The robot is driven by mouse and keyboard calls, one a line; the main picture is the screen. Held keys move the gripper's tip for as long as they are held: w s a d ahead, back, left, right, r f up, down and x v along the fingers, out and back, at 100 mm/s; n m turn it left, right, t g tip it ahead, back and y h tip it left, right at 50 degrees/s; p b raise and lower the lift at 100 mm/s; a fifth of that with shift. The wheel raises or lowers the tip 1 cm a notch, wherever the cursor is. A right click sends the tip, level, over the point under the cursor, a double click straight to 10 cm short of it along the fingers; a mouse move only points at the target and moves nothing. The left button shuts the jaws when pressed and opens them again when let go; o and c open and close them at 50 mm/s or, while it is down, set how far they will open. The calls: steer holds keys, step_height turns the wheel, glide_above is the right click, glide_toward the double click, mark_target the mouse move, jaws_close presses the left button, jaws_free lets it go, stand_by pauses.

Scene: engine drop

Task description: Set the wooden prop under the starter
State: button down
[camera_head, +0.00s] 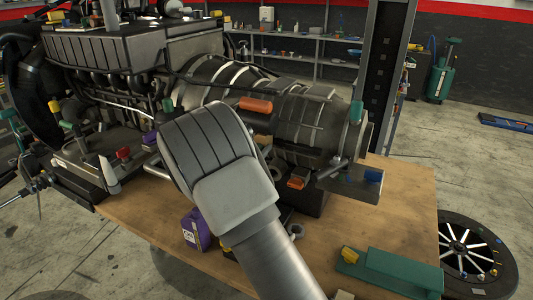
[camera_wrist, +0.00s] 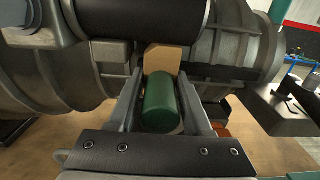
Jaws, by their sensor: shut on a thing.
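In the wrist view my gripper (camera_wrist: 161,80) is shut on the wooden prop (camera_wrist: 163,59), a pale block seen between the fingertips. A green cylinder (camera_wrist: 160,105) lies between the fingers right below the block; I cannot tell whether it is part of the prop. Just above the block is the engine's underside, with a dark cylinder (camera_wrist: 95,20) at upper left that looks like the starter. I cannot tell whether the block touches it. In the head view my arm hides the gripper, the prop and the starter.
The engine and gearbox (camera_head: 300,118) rest over a wooden table (camera_head: 408,200). A purple box (camera_head: 196,230) and a green case (camera_head: 390,272) are near its front. A small metal bracket (camera_wrist: 285,108) juts out at right in the wrist view. A wheel (camera_head: 470,250) is at right.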

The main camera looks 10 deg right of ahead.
steer(key=shift+w+a+r, duration=0.1)
steer(key=shift+a, duration=0.2)
steer(key=c, duration=0.5)
jaws_free()
steer(key=b+v, duration=0.3)
steer(key=v, duration=1.4)
steer(key=shift+s, duration=0.2)
